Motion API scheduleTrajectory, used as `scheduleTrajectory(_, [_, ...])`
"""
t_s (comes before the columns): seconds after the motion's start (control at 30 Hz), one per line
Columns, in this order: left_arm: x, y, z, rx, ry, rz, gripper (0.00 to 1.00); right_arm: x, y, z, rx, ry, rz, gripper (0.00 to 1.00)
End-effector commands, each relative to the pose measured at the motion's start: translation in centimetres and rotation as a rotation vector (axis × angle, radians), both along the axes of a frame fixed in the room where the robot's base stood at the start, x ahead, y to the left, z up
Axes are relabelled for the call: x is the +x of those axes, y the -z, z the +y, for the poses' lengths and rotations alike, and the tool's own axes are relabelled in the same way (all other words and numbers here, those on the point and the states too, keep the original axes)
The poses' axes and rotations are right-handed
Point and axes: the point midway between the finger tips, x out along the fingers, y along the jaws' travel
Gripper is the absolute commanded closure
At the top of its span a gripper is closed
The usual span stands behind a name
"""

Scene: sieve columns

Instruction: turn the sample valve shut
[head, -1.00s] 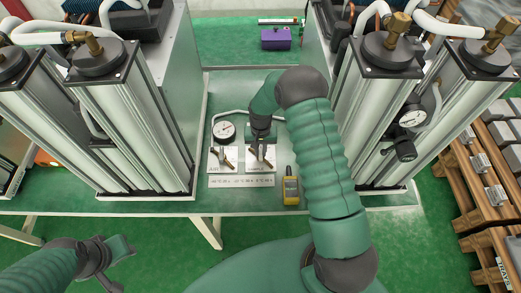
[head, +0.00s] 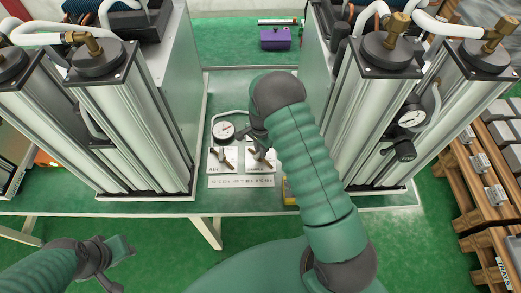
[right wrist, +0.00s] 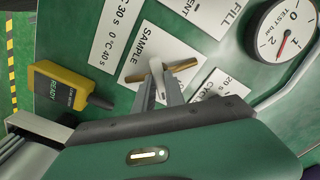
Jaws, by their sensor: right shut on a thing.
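The sample valve's brass handle (right wrist: 180,67) sits on a white plate marked SAMPLE (right wrist: 139,47) in the right wrist view. In the head view the valve (head: 262,158) is on the bench panel, partly behind my right arm. My right gripper (right wrist: 159,90) is shut on the handle, its two grey fingers on either side near the handle's middle. The handle lies slantwise across the plate. My left gripper (head: 108,262) hangs at the lower left of the head view, away from the bench; its jaws do not show clearly.
A yellow handset reading READY (right wrist: 62,88) lies beside the sample plate. Tall silver columns (head: 130,130) and (head: 385,115) flank the panel.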

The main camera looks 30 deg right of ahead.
Motion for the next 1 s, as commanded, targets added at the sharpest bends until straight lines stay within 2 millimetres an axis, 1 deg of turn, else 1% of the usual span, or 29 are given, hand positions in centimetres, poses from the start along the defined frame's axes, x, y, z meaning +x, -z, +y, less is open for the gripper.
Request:
scheduleTrajectory(0.4, [0.0,-0.8,0.0,0.0,0.0,0.0,0.64,0.2,-0.2,0.1,-0.001,0.386,-0.004,1.0])
scheduleTrajectory(0.6, [0.0,-1.1,0.0,0.0,0.0,0.0,0.64,0.2,-0.2,0.1,0.0,0.545,-0.004,1.0])
scheduleTrajectory(0.8, [0.0,-1.3,0.0,0.0,0.0,0.0,0.64,0.3,-0.2,0.1,0.0,0.66,-0.004,1.0])
scheduleTrajectory(1.0, [0.0,-1.4,0.0,0.0,0.0,0.0,0.64,0.3,-0.2,0.0,0.0,0.726,-0.006,1.0])
